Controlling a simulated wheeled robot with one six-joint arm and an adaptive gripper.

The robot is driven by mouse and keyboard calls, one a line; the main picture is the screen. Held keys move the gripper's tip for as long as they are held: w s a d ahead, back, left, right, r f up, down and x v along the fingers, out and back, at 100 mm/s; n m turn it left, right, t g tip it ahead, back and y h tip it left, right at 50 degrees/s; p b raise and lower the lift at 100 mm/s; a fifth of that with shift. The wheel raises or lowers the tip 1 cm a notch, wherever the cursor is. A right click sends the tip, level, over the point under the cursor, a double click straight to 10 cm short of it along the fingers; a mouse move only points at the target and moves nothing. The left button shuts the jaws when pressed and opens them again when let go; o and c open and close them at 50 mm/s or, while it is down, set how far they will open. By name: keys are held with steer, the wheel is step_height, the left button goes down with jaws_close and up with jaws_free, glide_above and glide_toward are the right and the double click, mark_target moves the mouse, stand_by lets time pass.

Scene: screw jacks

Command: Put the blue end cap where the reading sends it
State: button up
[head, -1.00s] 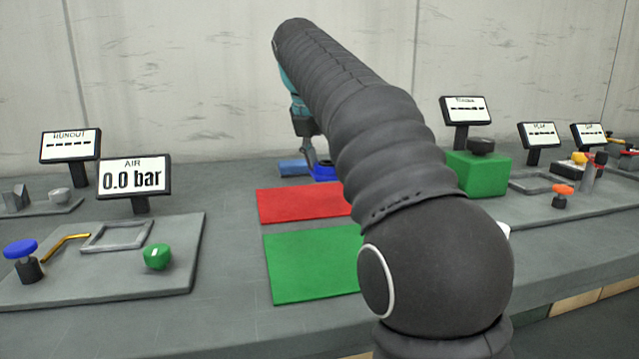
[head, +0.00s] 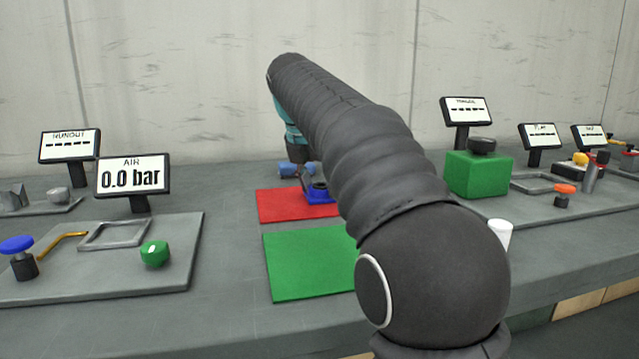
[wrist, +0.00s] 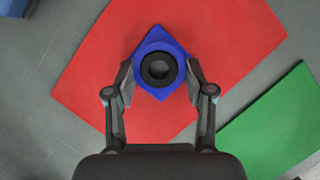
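The blue end cap (head: 318,193) has a blue base and a dark round ring on top. It is at the red mat (head: 270,206); whether it rests on it or is just above is unclear. In the wrist view the cap (wrist: 160,40) lies between the fingertips of my gripper (wrist: 160,84), which close against its two sides. In the head view my arm hides part of the gripper and mats. A green mat (head: 310,263) lies in front of the red one. The AIR display (head: 134,178) reads 0.0 bar.
The RUNOUT display (head: 69,147) and three displays on the right show dashes. A plate at left bears a blue-topped knob (head: 18,255), a grey frame and a green button (head: 155,253). A blue cylinder (head: 288,170) lies behind the red mat. A green block (head: 476,177) and white cup (head: 498,236) stand right.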

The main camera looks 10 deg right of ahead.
steer(key=o, duration=0.4)
steer(key=shift+o, duration=0.2)
steer(key=p+v, duration=0.1)
steer(key=v, duration=1.1)
steer(key=shift+r+p, duration=0.15)
steer(key=shift+p, duration=0.15)
